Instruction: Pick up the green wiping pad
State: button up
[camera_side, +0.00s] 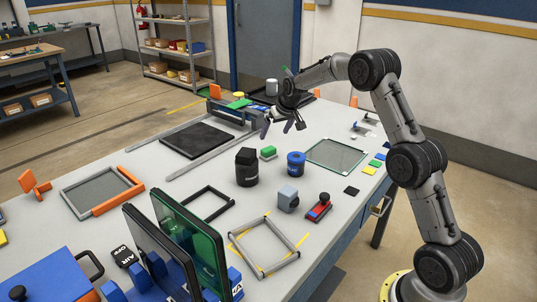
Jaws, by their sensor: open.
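A small green pad-like block (268,152) with a paler base sits on the table between a black canister (247,167) and a blue cup (296,163). It looks like the wiping pad, though other small green pieces are in view. My gripper (282,125) is open with its fingers pointing down. It appears above and behind the green block in the picture, apart from it, and nothing shows between the fingers.
A green glass panel (200,240) and a dark panel stand upright in a blue rack at the front. A framed glass plate (337,154) lies at right. A dark slab (197,140) lies between rails. An empty frame (270,246) lies front centre.

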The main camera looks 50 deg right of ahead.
aim_at(268, 149)
jog(key=x, duration=0.7)
jog(key=shift+f, duration=0.15)
jog(key=shift+x, duration=2.55)
jog(key=shift+d, duration=0.15)
jog(key=c, duration=1.2)
jog(key=shift+c, duration=0.2)
